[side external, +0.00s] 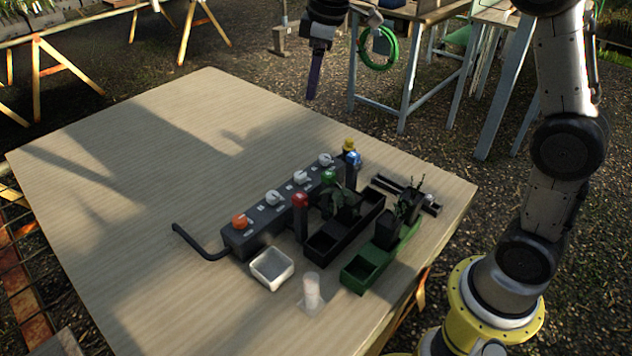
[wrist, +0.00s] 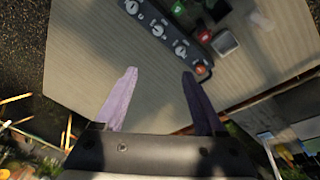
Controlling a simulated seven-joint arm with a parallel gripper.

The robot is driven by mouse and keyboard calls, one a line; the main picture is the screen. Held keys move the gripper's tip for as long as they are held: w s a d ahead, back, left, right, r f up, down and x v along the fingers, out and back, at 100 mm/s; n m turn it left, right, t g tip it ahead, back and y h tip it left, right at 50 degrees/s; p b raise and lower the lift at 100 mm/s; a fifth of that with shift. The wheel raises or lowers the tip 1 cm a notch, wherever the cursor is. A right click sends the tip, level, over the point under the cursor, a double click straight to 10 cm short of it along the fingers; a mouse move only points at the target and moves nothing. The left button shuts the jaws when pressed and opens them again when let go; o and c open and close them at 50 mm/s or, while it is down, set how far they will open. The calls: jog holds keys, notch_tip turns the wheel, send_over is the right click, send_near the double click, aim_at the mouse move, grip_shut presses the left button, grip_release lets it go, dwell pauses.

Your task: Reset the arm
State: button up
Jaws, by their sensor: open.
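My gripper (side external: 315,82) hangs in the air beyond the table's far edge in the side external view, well above the things on the table. In the wrist view its two purple fingers (wrist: 160,85) stand wide apart with nothing between them. The wooden table (side external: 130,150) lies below, and it also shows in the wrist view (wrist: 75,75).
A dark block with white knobs and one orange knob (side external: 239,221) stands on the table. Near it are a white square bowl (side external: 271,268), a black bin (side external: 325,247), a green bin (side external: 362,273) and a clear tube (side external: 311,291). The table's left half is clear.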

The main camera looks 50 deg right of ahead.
jog(key=s+a+r+m+t, duration=0.15)
jog(key=s+r, duration=0.35)
jog(key=s, duration=0.6)
jog(key=s+f+m, duration=0.2)
jog(key=s+f, duration=0.3)
jog(key=s, duration=0.4)
jog(key=s+f+m+t, duration=0.1)
jog(key=s+f+m, duration=0.2)
jog(key=s, duration=0.6)
jog(key=shift+s+a+f, duration=0.25)
jog(key=shift+a+f, duration=0.05)
jog(key=shift+f, duration=0.6)
